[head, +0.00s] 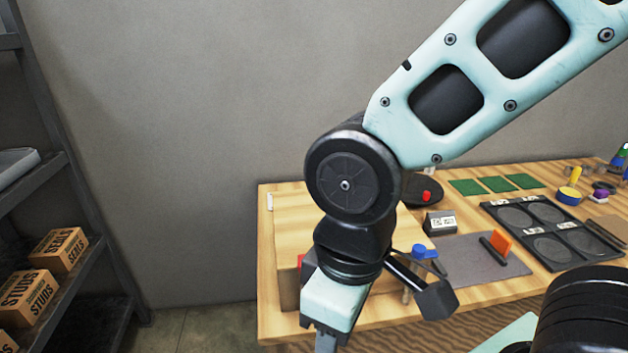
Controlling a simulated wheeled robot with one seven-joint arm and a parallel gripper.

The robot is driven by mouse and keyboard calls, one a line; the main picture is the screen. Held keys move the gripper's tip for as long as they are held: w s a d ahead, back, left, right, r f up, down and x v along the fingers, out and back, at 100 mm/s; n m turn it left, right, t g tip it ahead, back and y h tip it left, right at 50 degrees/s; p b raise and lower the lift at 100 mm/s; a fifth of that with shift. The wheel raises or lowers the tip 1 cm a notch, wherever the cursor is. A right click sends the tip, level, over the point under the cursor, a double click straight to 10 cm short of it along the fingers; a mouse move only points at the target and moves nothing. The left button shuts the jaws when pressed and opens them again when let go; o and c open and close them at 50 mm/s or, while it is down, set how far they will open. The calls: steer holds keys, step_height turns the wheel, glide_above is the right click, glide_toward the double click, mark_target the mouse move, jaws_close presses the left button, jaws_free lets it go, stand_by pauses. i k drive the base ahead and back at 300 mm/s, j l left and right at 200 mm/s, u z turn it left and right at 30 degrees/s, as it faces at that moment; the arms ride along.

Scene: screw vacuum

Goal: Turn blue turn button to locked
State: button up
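A small blue piece (424,252), which looks like the blue turn button, shows on the wooden workbench (285,205) just right of my wrist. My arm partly hides the area around it, and I cannot tell which way the button is turned. My gripper (326,342) points down at the bottom of the head view, left of and nearer than the blue piece. Its fingertips are cut off by the lower picture edge, so its opening does not show.
A grey mat (465,262) carries an upright orange piece (501,241). Behind it are a small labelled box (440,223) and a red knob (427,196). A black tray with round wells (492,207) lies right. A dark shelf with cardboard boxes (60,248) stands left.

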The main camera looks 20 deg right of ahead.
mark_target(419, 253)
steer(key=j+z, duration=0.2)
steer(key=z, duration=0.15)
steer(key=j+z, duration=0.2)
steer(key=z, duration=0.2)
steer(key=j+z, duration=0.15)
steer(key=z, duration=0.2)
steer(key=k, duration=0.05)
